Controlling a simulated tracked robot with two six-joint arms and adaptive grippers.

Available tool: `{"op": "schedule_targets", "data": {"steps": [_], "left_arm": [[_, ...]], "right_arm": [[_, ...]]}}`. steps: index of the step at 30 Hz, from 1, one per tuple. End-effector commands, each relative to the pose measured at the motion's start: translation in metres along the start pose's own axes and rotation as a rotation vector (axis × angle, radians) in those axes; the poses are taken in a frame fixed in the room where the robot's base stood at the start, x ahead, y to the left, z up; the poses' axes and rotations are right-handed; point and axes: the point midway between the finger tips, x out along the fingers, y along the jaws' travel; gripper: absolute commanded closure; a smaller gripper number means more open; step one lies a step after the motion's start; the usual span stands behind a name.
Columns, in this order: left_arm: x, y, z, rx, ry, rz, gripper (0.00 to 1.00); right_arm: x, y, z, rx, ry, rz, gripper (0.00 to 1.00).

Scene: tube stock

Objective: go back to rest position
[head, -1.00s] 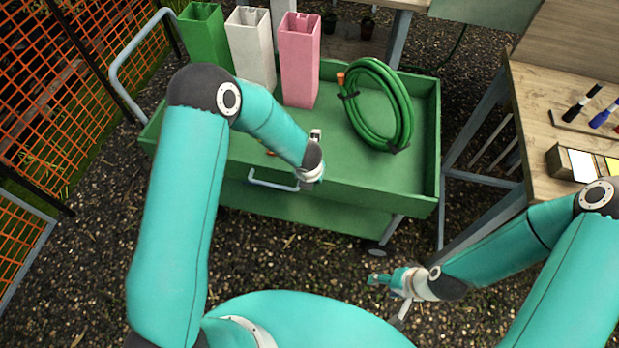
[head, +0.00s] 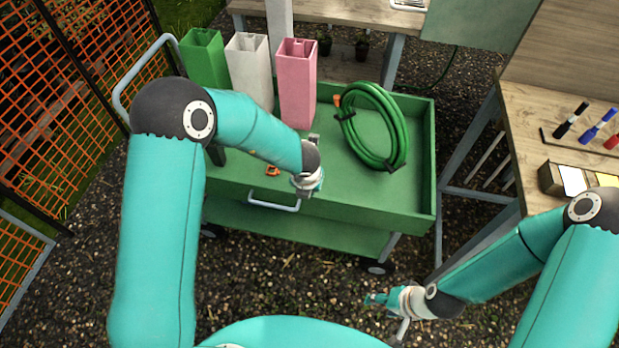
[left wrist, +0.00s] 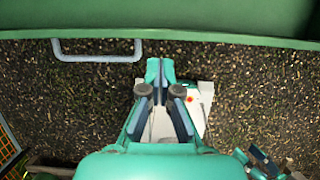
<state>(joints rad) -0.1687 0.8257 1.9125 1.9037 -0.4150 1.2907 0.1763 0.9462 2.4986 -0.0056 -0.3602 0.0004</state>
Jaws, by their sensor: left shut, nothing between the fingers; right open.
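My left gripper (left wrist: 160,72) shows in the left wrist view with its fingers together and nothing between them, above the gravel. In the head view my left arm reaches to the front edge of the green cart, and the wrist hides most of that gripper. My right gripper (head: 388,314) is open and empty in the head view, low over the gravel, right of the middle and clear of the cart.
The green cart (head: 330,214) carries green, white and pink square tubes (head: 297,85) and a coiled green hose (head: 374,125). Its grey handle (head: 274,203) also shows in the left wrist view (left wrist: 97,55). A wooden workbench (head: 535,118) stands right; orange fencing (head: 75,70) stands left.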

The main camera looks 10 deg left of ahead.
Motion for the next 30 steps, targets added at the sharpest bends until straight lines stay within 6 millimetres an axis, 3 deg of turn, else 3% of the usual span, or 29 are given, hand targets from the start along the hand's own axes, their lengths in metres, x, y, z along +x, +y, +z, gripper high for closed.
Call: {"op": "schedule_targets", "data": {"steps": [5, 11, 14, 17, 23, 30], "left_arm": [[-0.012, 0.0, 0.009, -0.001, 0.001, -0.001, 1.0], [-0.008, 0.011, 0.007, -0.02, 0.012, 0.007, 1.0], [0.006, 0.032, -0.008, -0.057, 0.056, 0.023, 1.0], [0.026, 0.06, -0.046, 0.028, 0.12, 0.051, 1.0], [0.05, 0.09, -0.114, 0.599, 0.175, 0.017, 1.0], [0.053, 0.076, -0.181, 1.465, 0.107, -0.179, 1.0]], "right_arm": [[-0.007, -0.002, 0.0, 0.0, -0.001, 0.0, 0.41], [-0.006, -0.002, 0.0, 0.0, -0.001, 0.0, 0.41], [-0.006, -0.002, 0.0, 0.0, -0.001, 0.0, 0.41], [-0.006, -0.002, 0.0, 0.0, -0.001, 0.0, 0.41], [-0.006, -0.002, 0.0, 0.0, -0.001, 0.0, 0.41], [-0.006, -0.002, 0.0, 0.0, -0.001, 0.0, 0.41]]}}
